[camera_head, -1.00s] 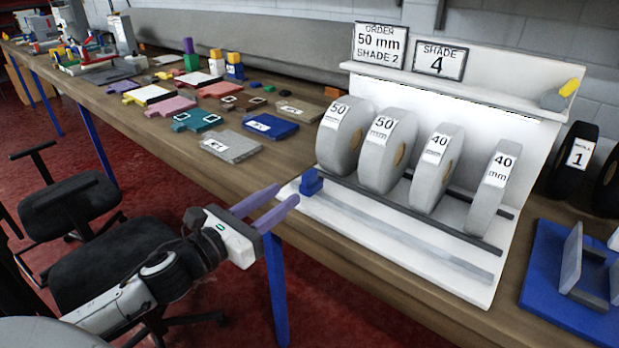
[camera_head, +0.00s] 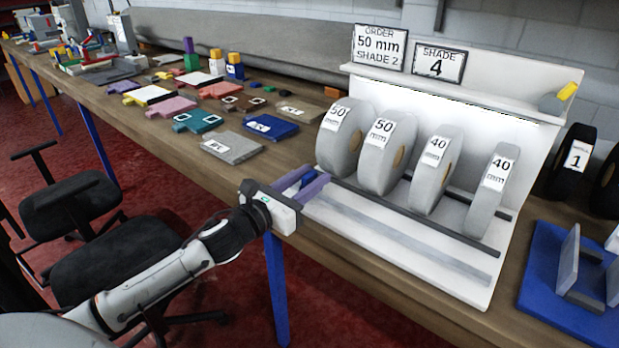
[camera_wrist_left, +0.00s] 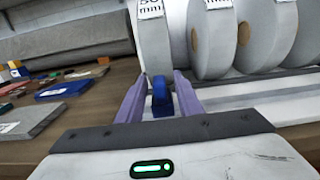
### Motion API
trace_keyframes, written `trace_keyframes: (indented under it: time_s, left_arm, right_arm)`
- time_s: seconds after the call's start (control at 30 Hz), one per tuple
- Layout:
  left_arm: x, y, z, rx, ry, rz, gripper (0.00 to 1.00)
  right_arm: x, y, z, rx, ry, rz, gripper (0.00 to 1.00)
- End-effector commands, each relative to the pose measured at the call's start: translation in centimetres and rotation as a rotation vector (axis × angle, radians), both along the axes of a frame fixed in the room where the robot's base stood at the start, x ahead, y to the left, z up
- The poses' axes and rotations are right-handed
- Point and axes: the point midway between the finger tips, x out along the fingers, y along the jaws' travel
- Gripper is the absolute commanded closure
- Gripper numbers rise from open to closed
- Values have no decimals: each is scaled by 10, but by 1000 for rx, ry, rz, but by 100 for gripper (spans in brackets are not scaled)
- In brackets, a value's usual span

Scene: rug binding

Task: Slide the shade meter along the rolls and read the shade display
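The blue shade meter (camera_head: 307,178) sits at the left end of the grey rail (camera_head: 400,235) on the white stand. My left gripper (camera_head: 309,185) is open, with its purple fingers on either side of the meter. In the left wrist view the blue meter (camera_wrist_left: 162,96) stands between the fingers, with a gap showing on both sides. The rolls are two marked 50 (camera_head: 340,138) (camera_head: 386,152) and two marked 40 (camera_head: 435,172) (camera_head: 491,195), standing in a row behind the rail. My right gripper is not in view.
An order sign (camera_head: 379,48) reads 50 mm, shade 2. A yellow-tipped grey object (camera_head: 560,98) lies on the stand's shelf. A blue rack (camera_head: 548,275) and black rolls (camera_head: 575,160) are at the right. Colored samples lie on the table at left. The rail right of the meter is clear.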

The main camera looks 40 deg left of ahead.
Motion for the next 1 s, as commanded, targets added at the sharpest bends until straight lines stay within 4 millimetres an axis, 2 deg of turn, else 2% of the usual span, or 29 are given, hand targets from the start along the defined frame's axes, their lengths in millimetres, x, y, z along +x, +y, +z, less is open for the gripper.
trace_keyframes:
  time_s: [0.17,0.3,0.37,0.6,0.73,0.9,1.0]
  left_arm:
    - [0,0,0,-1,0,0,69]
    - [0,0,-1,-1,1,0,92]
    - [0,0,-1,-1,1,0,100]
    - [-1,-3,0,-2,1,-1,100]
    - [-2,-26,1,-5,2,-4,100]
    - [-6,-72,1,-7,3,-4,100]
    - [-8,-93,1,-5,3,-3,100]
  right_arm:
    - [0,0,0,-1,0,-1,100]
    - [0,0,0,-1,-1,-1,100]
    - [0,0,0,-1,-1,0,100]
    - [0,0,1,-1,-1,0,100]
    - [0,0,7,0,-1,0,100]
    - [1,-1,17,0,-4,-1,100]
    - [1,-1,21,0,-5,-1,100]
